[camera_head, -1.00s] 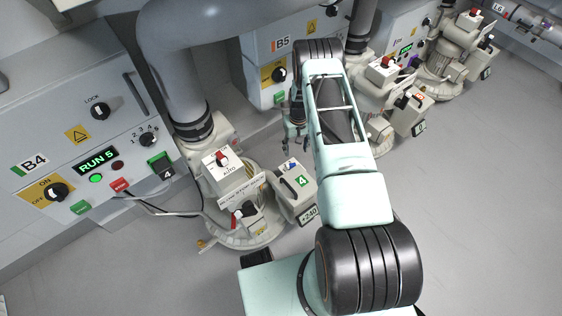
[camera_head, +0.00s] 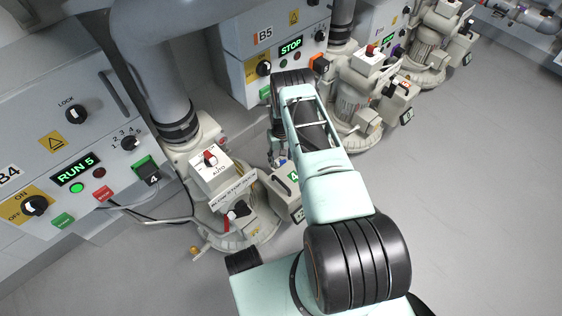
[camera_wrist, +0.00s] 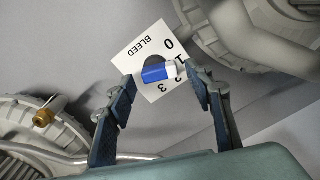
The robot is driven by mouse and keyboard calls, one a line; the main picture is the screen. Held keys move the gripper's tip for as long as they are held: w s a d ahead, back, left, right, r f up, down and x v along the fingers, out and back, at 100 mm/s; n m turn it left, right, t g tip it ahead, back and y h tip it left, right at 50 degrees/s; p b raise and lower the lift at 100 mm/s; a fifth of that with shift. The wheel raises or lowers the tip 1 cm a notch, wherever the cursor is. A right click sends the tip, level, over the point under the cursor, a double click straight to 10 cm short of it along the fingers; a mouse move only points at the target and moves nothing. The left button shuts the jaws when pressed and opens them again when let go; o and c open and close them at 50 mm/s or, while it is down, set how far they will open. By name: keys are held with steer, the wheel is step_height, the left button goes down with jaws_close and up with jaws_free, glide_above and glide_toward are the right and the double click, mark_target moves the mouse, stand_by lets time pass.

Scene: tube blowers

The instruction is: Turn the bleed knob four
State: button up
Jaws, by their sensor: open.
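The bleed knob (camera_wrist: 158,73) is a blue bar with a white end, on a white plate (camera_wrist: 129,57) marked BLEED with the numbers 0, 1 and 3 readable. Its white end points right, close by the 1. My gripper (camera_wrist: 158,82) is open, with one finger on each side of the knob in the wrist view. I see no clear contact, and the depth between fingertips and knob is hard to tell. In the head view my gripper (camera_head: 278,150) hangs beside the unit with the green 4 label (camera_head: 293,176), and my arm hides much of that unit.
Panel B4 (camera_head: 112,107) reads RUN 5, and panel B5 (camera_head: 229,58) reads STOP. A white AUTO switch box (camera_head: 209,182) and a round pump base (camera_head: 268,229) stand left of my arm. A brass fitting (camera_wrist: 43,118) shows in the wrist view. Open floor (camera_head: 480,200) lies right.

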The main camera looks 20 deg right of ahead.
steer(key=shift+f, duration=0.35)
steer(key=c, duration=1.2)
steer(key=shift+o, duration=0.2)
steer(key=shift+m+b, duration=0.3)
steer(key=shift+b, duration=0.15)
steer(key=shift+w+f+m+b, duration=0.1)
steer(key=shift+f+m+b, duration=0.05)
steer(key=shift+m+b, duration=0.85)
steer(key=m, duration=0.4)
steer(key=shift+d+r+m+b, duration=0.2)
steer(key=shift+m+b, duration=0.1)
